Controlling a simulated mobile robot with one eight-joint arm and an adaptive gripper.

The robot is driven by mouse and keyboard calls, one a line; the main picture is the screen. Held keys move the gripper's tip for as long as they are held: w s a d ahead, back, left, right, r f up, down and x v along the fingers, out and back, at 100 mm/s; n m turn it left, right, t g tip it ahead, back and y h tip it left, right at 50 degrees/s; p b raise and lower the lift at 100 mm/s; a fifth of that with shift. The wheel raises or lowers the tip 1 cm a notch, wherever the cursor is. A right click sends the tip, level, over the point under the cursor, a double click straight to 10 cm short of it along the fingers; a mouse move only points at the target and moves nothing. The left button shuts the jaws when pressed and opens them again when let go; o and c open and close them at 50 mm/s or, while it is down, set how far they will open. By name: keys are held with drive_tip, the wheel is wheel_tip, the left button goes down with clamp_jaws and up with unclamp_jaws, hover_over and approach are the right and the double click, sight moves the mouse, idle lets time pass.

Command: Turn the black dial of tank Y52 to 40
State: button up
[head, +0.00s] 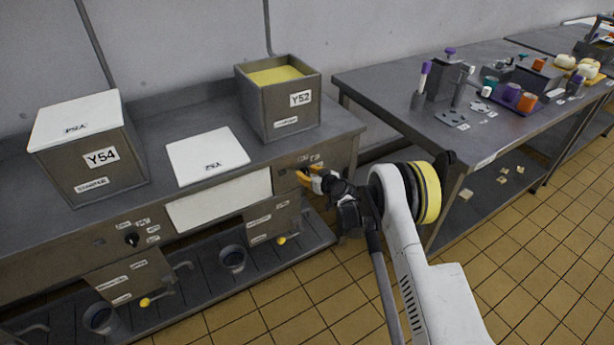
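Tank Y52 (281,110) is a square grey vat holding yellow contents, open at the top, on the metal counter. Below it, the counter's front panel (341,158) carries small white labels. My gripper (308,177), with orange fingertips, is at this panel, right below tank Y52. The black dial of Y52 is not visible; my gripper covers the area where it would be. I cannot tell whether the fingers touch or hold it, or how far they are apart. The dial's setting cannot be read.
Tank Y54 (101,170) with a white lid stands at the left, with its own black dial (132,239) below. A loose white lid (206,156) lies between the tanks. A table (395,84) with tools and cups stands right. Tiled floor (285,317) is open in front.

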clamp_jaws()
idle(0.4)
drive_tip(key=shift+w+d+f+m+g+y, duration=0.15)
drive_tip(key=shift+m+g+y, duration=0.3)
drive_tip(key=shift+m, duration=0.5)
drive_tip(key=shift+w+d+r+m+g+y, duration=0.15)
drive_tip(key=shift+m+g+y, duration=0.1)
drive_tip(key=shift+m+y, duration=0.55)
drive_tip(key=shift+f+m, duration=0.1)
drive_tip(key=shift+m, duration=0.15)
unclamp_jaws()
